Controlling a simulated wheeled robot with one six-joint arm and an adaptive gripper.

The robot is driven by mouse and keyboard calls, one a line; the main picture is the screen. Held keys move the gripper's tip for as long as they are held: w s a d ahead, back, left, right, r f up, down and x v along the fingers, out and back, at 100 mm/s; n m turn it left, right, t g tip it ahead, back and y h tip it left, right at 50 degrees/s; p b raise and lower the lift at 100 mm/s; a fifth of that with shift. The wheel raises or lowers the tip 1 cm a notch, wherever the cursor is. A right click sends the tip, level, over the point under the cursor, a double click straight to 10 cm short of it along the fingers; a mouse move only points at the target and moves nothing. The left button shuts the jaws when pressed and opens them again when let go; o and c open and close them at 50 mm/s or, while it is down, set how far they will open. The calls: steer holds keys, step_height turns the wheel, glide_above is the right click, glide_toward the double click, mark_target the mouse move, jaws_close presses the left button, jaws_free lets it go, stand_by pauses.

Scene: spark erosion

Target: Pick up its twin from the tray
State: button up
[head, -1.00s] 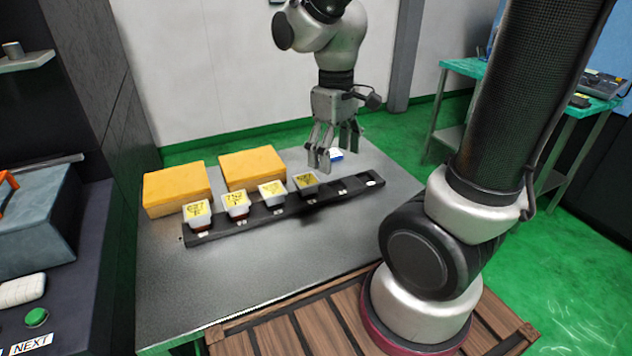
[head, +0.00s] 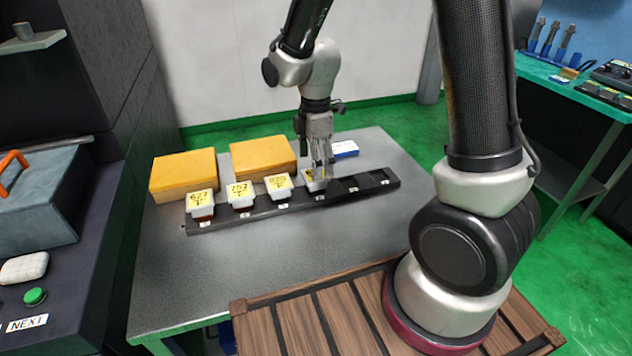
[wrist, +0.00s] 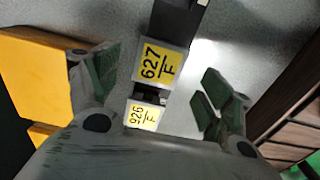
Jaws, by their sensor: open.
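A long black tray (head: 360,187) lies on the grey table and holds several light grey blocks with yellow labels. The first three are the left block (head: 201,204), second block (head: 240,194) and third block (head: 279,186). My gripper (head: 320,170) points down at the fourth block (head: 313,184), partly hiding it. In the wrist view my gripper (wrist: 158,85) is open, with its fingers either side of a block labelled 627/F (wrist: 159,62). Another label, apparently 926/F (wrist: 144,115), sits nearer my palm. The tray's right-hand slots look empty.
Two yellow boxes, the left one (head: 184,176) and the right one (head: 263,158), stand behind the tray. A small blue-and-white box (head: 345,149) lies behind its right part. The table (head: 250,270) is clear in front. A wooden slatted platform (head: 300,325) is nearer me.

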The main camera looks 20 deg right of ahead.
mark_target(315, 184)
step_height(315, 184, down, 5)
steer(key=shift+f, duration=0.2)
steer(key=shift+w, duration=0.1)
steer(key=c, duration=1.4)
